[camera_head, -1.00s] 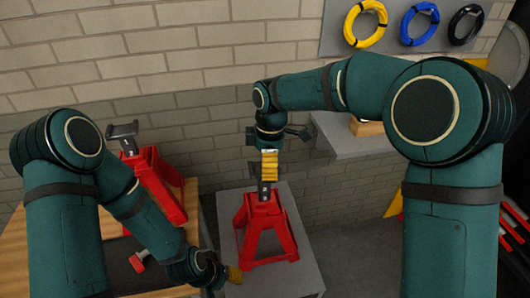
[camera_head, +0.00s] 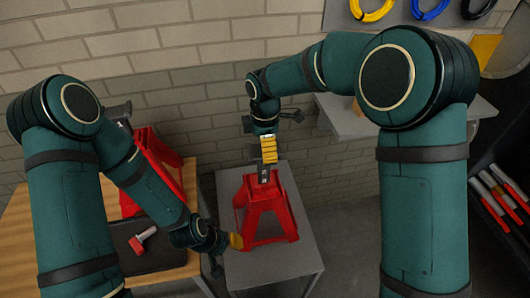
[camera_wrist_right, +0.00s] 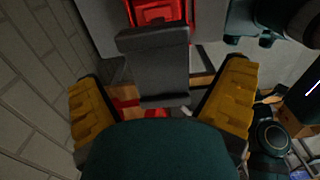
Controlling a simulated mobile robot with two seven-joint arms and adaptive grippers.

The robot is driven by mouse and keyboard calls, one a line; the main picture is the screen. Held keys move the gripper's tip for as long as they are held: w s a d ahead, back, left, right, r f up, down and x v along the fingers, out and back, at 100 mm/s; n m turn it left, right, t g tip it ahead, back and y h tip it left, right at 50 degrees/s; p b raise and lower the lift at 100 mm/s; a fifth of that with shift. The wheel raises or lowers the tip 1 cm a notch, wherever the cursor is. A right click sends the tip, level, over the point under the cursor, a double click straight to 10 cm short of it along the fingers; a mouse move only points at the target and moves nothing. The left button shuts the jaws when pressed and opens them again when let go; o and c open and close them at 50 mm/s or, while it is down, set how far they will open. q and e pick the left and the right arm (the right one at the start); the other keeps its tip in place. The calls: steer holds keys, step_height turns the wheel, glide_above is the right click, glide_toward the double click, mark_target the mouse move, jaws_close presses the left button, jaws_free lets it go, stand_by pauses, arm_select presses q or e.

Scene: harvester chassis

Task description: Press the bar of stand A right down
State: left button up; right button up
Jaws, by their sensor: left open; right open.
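A red jack stand (camera_head: 268,222) stands upright on a grey block in the middle of the head view. Its dark bar (camera_head: 264,175) rises from the top, with a small pale mark too small to read. My right gripper (camera_head: 268,149) is right above this stand at the bar's upper end. In the right wrist view the grey bar (camera_wrist_right: 158,72) and its saddle show between the spread yellow pads of the right gripper (camera_wrist_right: 162,100). My left gripper (camera_head: 235,242) is open, low beside the stand's left foot. Another red stand (camera_head: 160,165) is partly hidden behind my left arm.
The grey block (camera_head: 275,268) has bare top in front of the stand. A wooden table (camera_head: 40,225) at left carries a dark tray (camera_head: 150,262) with a red-headed tool (camera_head: 142,240). A grey shelf (camera_head: 345,118) juts from the brick wall behind. A rack (camera_head: 500,190) stands at far right.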

steer(key=shift+f, duration=1.4)
steer(key=shift+c, duration=0.2)
steer(key=shift+w, duration=0.1)
steer(key=c, duration=1.3)
